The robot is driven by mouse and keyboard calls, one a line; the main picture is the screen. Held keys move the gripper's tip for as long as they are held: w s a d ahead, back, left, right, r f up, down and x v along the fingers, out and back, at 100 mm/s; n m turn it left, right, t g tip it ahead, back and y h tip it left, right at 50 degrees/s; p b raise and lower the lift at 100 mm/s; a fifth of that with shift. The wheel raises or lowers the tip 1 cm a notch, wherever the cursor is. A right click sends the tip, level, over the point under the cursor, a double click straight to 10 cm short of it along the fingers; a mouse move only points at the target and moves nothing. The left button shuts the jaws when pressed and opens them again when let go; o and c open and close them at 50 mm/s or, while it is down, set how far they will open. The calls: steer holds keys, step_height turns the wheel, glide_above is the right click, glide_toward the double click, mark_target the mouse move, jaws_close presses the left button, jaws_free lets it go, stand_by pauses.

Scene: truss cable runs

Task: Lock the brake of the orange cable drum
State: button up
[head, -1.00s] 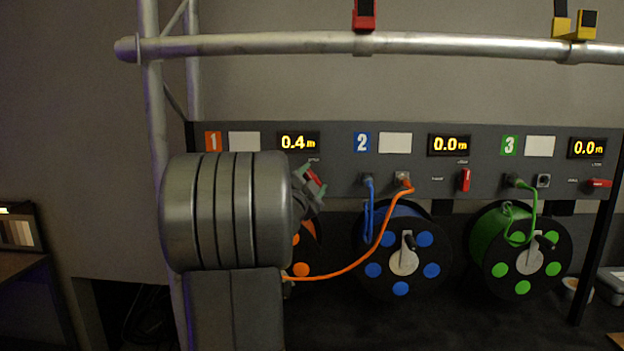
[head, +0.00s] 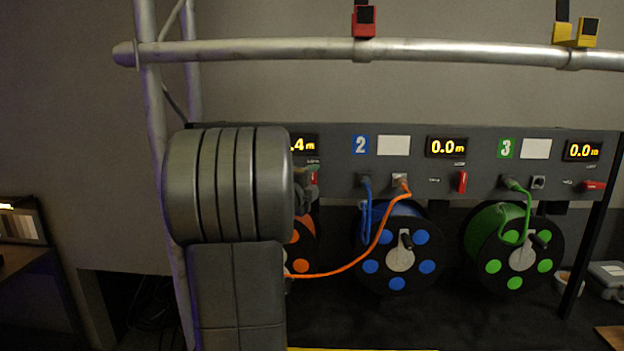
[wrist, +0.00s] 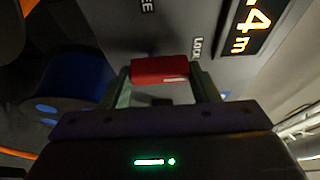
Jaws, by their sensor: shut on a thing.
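The orange drum (head: 302,246) sits under the panel in the head view, largely hidden behind my arm. Its red brake lever (wrist: 160,69) lies between the two fingers of my gripper (wrist: 163,80) in the wrist view. The gripper is shut on the lever. The LOCK label (wrist: 197,48) is beside the lever, and part of the FREE label (wrist: 147,5) shows at the top edge. In the head view the lever (head: 314,177) looks close to upright below the readout, partly covered by my gripper (head: 308,187).
The orange cable (head: 350,266) runs from its drum to a socket near the blue cable's plug. The blue drum (head: 372,269) and green drum (head: 490,240) stand to the right, each with a red lever above. A metal truss tube (head: 260,47) crosses overhead.

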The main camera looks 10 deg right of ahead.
stand_by(0.4)
steer(key=o, duration=1)
steer(key=b+v, duration=0.2)
steer(key=v, duration=1.1)
steer(key=shift+s+a, duration=0.25)
steer(key=shift+w, duration=0.1)
